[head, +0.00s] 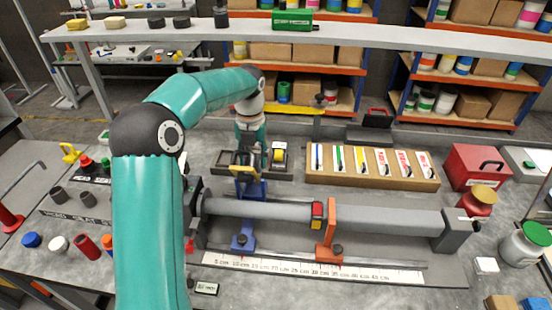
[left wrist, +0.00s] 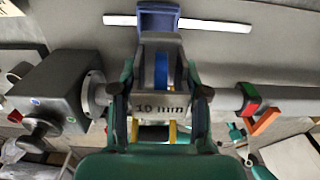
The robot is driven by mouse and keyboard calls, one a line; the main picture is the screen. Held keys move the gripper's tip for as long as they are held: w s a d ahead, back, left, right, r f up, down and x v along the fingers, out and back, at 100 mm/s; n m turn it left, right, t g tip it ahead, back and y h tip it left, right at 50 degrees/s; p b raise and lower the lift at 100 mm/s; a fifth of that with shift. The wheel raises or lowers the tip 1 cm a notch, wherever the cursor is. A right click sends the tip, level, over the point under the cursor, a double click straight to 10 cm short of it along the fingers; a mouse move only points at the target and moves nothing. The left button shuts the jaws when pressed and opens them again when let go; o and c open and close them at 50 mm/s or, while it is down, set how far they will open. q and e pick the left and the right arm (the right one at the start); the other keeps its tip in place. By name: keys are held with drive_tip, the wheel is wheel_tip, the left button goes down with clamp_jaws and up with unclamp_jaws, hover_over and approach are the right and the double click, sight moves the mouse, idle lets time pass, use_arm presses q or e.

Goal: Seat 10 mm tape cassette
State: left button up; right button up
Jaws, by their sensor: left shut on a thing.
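My left gripper (head: 245,160) reaches down from the left arm to the blue carriage (head: 243,215) on the bench fixture. In the left wrist view my gripper (left wrist: 161,100) is shut on a grey cassette marked 10 mm (left wrist: 162,107). The cassette sits between the two fingers, over the grey tube. A blue strip (left wrist: 161,68) shows just beyond its label, and the blue carriage (left wrist: 159,18) shows beyond that. I cannot tell whether the cassette touches the carriage or is fully down in it. My right gripper is not in view.
A dark holder with a yellow roll (head: 279,155) stands close right of my gripper. The grey tube (head: 385,216) runs right, past an orange stand (head: 325,240). A ruler (head: 315,268) lies in front.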

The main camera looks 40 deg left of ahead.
use_arm(q)
drive_tip(key=shift+a+f, duration=0.1)
drive_tip(key=shift+a, duration=0.05)
drive_tip(key=shift+s, duration=0.1)
idle(0.3)
drive_tip(key=shift+p, duration=0.35)
drive_tip(key=shift+f+b, duration=0.55)
drive_tip(key=shift+f, duration=0.05)
drive_tip(key=shift+f+b, duration=1.4)
drive_tip(key=shift+f, duration=1.2)
drive_tip(key=shift+f, duration=0.1)
